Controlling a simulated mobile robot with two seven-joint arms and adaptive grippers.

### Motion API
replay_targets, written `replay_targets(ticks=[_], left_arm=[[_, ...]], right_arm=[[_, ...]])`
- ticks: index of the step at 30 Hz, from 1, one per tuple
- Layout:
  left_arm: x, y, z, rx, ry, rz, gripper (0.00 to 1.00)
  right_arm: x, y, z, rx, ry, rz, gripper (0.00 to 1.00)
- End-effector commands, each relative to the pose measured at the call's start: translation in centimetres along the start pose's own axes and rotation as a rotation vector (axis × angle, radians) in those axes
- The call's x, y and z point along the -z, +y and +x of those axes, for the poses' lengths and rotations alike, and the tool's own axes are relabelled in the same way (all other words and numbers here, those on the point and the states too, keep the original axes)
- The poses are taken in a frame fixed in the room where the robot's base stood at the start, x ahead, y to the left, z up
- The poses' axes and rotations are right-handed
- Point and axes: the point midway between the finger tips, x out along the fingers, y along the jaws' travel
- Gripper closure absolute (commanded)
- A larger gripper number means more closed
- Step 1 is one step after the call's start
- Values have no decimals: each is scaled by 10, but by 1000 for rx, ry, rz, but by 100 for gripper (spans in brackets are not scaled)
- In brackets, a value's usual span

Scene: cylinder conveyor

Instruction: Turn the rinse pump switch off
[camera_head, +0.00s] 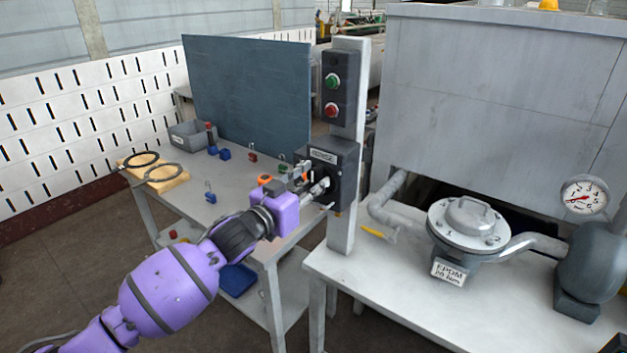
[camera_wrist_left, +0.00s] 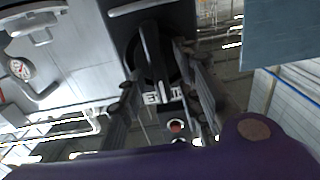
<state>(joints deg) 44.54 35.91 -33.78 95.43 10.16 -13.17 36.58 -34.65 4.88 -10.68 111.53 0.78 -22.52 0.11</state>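The rinse switch is a dark box (camera_head: 347,172) with a white label (camera_head: 323,157) on a pale post, below a green and a red button. My left gripper (camera_head: 318,188) is at the front of this box, coming from the lower left. In the left wrist view the switch's dark handle (camera_wrist_left: 150,48) stands upright in the picture on a round dark base. The fingers of my left gripper (camera_wrist_left: 160,75) are spread on either side of the handle, with gaps visible. Whether a finger touches it I cannot tell. My right gripper is out of view.
The green button (camera_head: 332,81) and red button (camera_head: 332,110) sit above on the post (camera_head: 345,215). To the right, a bench (camera_head: 345,268) carries a round flanged lid (camera_head: 467,220), pipes and a gauge (camera_head: 584,197). A left table holds small locks and a grey bin (camera_head: 188,136).

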Motion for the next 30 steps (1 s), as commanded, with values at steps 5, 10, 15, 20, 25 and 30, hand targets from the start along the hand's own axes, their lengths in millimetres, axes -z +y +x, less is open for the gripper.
replay_targets(ticks=[5, 10, 15, 20, 25, 30], left_arm=[[-1, 0, 15, 1, -1, 1, 68], [-1, 0, 17, 1, -1, 1, 68], [-1, 0, 17, 1, -1, 1, 75], [-1, 0, 17, 1, -1, 1, 96], [-1, 0, 17, 1, -1, 1, 100], [0, 0, 17, 1, -1, 14, 100]], right_arm=[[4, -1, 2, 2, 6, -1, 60], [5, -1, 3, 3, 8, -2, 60], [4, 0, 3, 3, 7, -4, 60], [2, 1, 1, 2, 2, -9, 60], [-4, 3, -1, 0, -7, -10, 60], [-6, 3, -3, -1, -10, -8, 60]])
